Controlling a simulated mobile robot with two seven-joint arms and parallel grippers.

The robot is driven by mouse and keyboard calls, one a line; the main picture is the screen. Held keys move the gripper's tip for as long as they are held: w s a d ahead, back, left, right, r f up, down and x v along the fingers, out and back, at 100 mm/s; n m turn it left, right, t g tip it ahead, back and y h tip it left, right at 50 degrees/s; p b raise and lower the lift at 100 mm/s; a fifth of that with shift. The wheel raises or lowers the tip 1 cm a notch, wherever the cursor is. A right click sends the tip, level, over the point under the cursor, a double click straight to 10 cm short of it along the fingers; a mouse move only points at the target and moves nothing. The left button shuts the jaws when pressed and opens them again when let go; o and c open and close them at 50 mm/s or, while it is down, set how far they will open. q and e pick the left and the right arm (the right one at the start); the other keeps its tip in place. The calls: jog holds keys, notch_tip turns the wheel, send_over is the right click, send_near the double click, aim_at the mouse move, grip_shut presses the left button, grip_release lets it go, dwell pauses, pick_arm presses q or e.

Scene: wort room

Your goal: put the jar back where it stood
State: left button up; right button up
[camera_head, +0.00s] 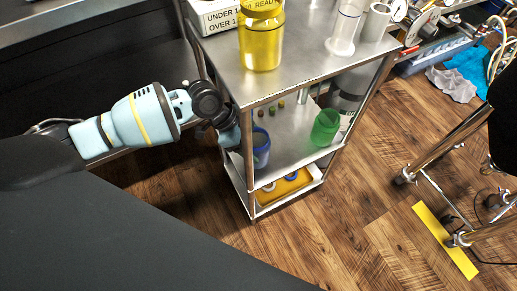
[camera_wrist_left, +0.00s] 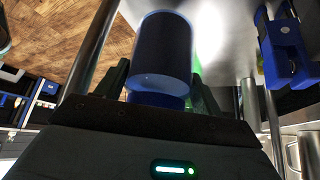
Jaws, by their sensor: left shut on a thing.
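The blue jar (camera_head: 261,150) is at the left side of the cart's middle shelf (camera_head: 291,150), upright or nearly so. My left gripper (camera_head: 242,143) reaches in from the left past the cart's near-left post and is shut on it. In the left wrist view the jar (camera_wrist_left: 163,48) looks dark blue and sits between the two fingers. I cannot tell whether its base touches the shelf. My right gripper is not in view.
A green jar (camera_head: 325,127) stands on the same shelf to the right, with small coloured blocks (camera_head: 268,107) behind. The steel top (camera_head: 290,75) holds a yellow jar (camera_head: 261,40) and a white cylinder (camera_head: 345,25). A yellow item (camera_head: 285,188) lies on the bottom shelf.

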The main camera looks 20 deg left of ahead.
pick_arm(q)
jog(key=shift+w+d, duration=0.25)
jog(key=shift+d, duration=0.45)
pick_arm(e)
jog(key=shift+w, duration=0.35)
pick_arm(q)
notch_tip(320, 180, down, 4)
jog(key=shift+r+b, duration=0.2)
jog(key=shift+b, duration=0.5)
jog(key=shift+r, duration=0.1)
jog(key=o, duration=1.2)
jog(key=shift+f, duration=0.2)
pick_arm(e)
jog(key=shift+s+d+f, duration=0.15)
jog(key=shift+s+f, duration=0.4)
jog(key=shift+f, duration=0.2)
